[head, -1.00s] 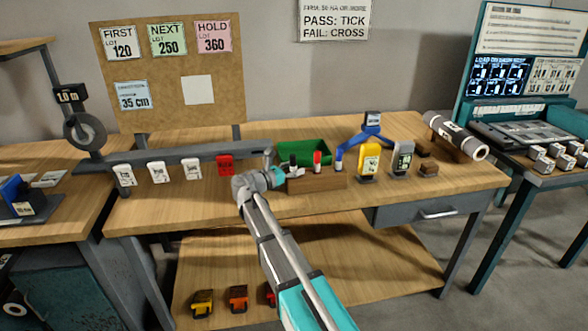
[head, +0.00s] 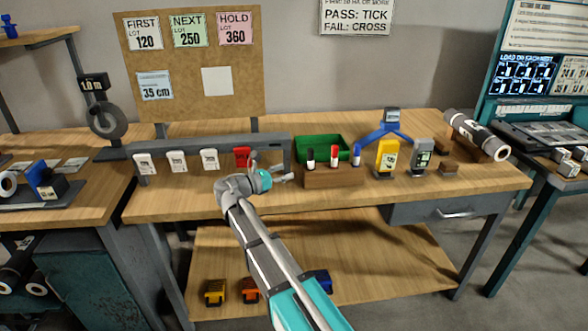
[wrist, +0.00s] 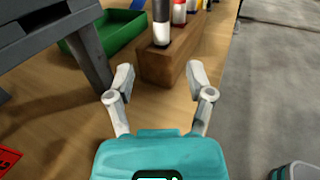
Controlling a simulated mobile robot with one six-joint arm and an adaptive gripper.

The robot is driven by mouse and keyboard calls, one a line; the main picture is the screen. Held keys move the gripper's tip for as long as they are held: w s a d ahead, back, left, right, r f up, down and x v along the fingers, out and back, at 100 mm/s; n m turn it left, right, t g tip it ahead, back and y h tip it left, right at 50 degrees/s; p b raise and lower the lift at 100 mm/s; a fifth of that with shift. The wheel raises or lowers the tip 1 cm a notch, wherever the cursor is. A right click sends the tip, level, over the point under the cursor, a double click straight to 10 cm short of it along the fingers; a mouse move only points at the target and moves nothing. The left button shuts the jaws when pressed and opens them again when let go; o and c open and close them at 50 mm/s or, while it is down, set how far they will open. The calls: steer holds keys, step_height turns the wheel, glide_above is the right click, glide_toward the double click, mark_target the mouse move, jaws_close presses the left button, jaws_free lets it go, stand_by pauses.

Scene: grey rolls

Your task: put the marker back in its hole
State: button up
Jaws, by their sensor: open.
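A wooden block (head: 330,178) on the bench holds upright markers: a black-capped one (head: 310,158) at its left end, a red-capped one (head: 334,156) in the middle and a blue one (head: 357,156) at the right. In the wrist view the black-capped marker (wrist: 161,25) stands upright at the near end of the block (wrist: 170,65), its white body showing above the wood. My gripper (head: 272,168) is to the left of the block. In the wrist view its fingers (wrist: 160,75) are spread and empty, pointing at the block's end. The holes themselves are hidden.
A green bin (head: 322,142) stands behind the block. A grey rail (head: 205,148) with white tags and a red tag (head: 242,156) is behind and left of my gripper. Yellow (head: 387,158) and grey (head: 421,155) devices stand to the right. The front bench strip is clear.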

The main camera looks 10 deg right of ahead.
steer(key=shift+s+a, duration=0.35)
steer(key=shift+a, duration=0.3)
stand_by(0.4)
